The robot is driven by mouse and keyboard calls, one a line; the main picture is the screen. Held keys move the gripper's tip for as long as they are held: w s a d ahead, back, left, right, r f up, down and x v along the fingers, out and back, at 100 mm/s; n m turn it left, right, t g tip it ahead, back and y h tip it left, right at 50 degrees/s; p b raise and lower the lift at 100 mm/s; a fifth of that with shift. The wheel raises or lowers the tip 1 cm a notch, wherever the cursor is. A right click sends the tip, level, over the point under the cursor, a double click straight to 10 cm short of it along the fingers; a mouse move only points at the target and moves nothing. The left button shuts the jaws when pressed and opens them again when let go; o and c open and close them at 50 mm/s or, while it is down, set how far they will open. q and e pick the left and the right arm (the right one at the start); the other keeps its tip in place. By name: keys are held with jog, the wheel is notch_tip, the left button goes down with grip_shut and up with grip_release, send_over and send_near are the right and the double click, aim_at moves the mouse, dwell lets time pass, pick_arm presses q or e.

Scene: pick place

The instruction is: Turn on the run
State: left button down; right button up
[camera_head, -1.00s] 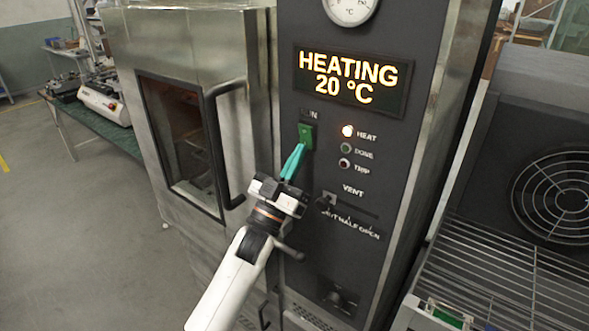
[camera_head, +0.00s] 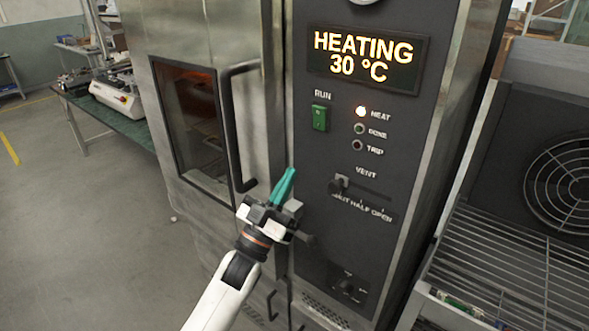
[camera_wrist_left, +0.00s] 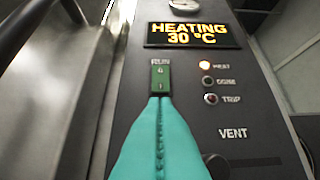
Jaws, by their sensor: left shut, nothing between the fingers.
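The green RUN switch (camera_head: 320,118) is on the dark control panel (camera_head: 400,110) of the oven. It also shows in the left wrist view (camera_wrist_left: 160,78), just beyond my fingertips. The display (camera_head: 364,58) reads "HEATING 30 °C". The HEAT lamp (camera_head: 361,112) is lit; the DONE and TRIP lamps below it are dark. My left gripper (camera_head: 290,172), with teal fingers, is shut and empty. In the head view it is below and left of the switch, apart from it. My right gripper is not in view.
The oven door with its window (camera_head: 192,130) and vertical handle (camera_head: 232,125) is left of the panel. The VENT slider (camera_head: 340,184) is below the lamps. A wire rack (camera_head: 510,280) and a fan (camera_head: 565,185) are at right. Open floor is at left.

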pick_arm(q)
jog(key=v, duration=0.3)
jog(key=shift+s+f+b, duration=0.15)
jog(key=shift+s+b, duration=0.05)
jog(key=shift+b, duration=0.2)
jog(key=shift+a+f, duration=0.1)
